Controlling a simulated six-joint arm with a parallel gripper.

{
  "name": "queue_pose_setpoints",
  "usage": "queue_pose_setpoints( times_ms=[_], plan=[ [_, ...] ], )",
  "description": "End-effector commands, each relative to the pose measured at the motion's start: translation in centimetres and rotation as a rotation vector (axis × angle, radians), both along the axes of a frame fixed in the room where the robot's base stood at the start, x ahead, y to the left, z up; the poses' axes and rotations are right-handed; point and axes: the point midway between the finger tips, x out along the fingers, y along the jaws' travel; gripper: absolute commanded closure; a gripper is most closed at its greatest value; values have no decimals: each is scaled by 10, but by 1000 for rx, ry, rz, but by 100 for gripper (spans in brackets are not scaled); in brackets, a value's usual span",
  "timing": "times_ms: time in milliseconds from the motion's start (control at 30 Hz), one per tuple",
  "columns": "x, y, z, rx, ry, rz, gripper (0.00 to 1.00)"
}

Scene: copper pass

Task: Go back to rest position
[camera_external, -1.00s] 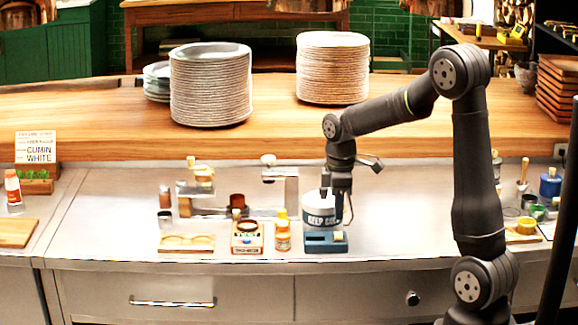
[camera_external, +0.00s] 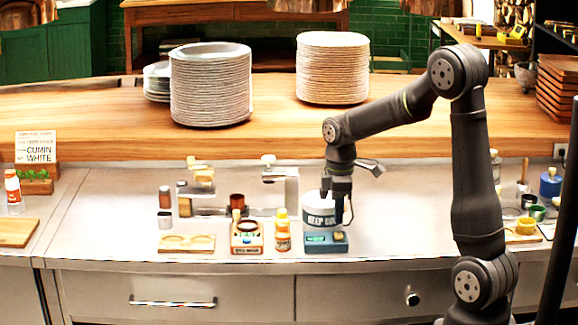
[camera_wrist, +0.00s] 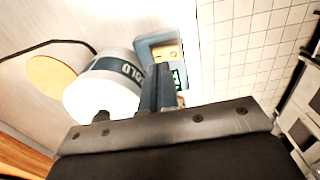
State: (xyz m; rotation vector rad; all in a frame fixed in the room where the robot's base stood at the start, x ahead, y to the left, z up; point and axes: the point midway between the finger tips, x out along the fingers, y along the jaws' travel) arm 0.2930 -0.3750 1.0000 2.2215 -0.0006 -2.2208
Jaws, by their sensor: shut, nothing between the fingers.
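My gripper (camera_external: 338,217) hangs at the end of my arm over the steel counter, with its fingers together and nothing between them. In the external view it is in front of a white tub with a dark lettered band (camera_external: 320,215), partly covering it. A blue device (camera_external: 326,242) stands just below and in front of the gripper. In the wrist view, the shut fingers (camera_wrist: 158,85) point toward the blue device (camera_wrist: 160,48), with the white tub (camera_wrist: 108,85) to their left. Whether the fingertips touch anything is unclear.
An orange device (camera_external: 247,238), an orange bottle (camera_external: 282,232) and a wooden board with rings (camera_external: 187,244) stand left of the gripper. Plate stacks (camera_external: 210,85) (camera_external: 332,68) are on the wooden shelf behind. Bare counter (camera_external: 400,225) lies to the right.

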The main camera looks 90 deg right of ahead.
Motion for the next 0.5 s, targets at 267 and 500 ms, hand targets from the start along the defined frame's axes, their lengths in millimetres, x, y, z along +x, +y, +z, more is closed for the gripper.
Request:
queue_pose_setpoints(
  times_ms=[267,500],
  plan=[
    [-1,1,26,5,3,0,100],
    [-1,1,-23,4,3,0,100]
  ],
)
